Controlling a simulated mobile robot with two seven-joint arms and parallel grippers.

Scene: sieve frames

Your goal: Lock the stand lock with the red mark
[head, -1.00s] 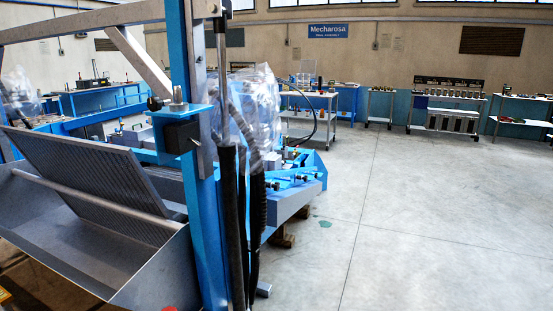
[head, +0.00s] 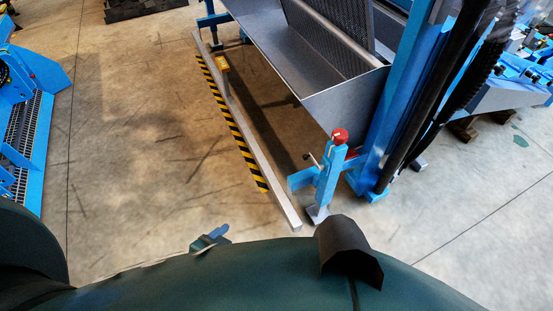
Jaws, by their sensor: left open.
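The stand lock is a blue upright post (head: 328,180) with a red cap (head: 339,136) on top, at the near corner of the machine in the head view. A small lever with a dark knob (head: 307,156) sticks out on its left side. The post's grey foot (head: 317,214) is on or near the floor. My left gripper (head: 210,238) shows only as small blue-grey tips past my dark body, lower left of the post and apart from it. It is open and holds nothing I can see. My right gripper is out of view.
A long grey bar (head: 250,140) runs along the machine's left side, beside black-yellow floor tape (head: 236,135). A grey sheet-metal trough (head: 330,95) overhangs behind the post. Dark hoses (head: 440,85) hang at the right. Blue equipment (head: 30,150) stands far left, with open floor between.

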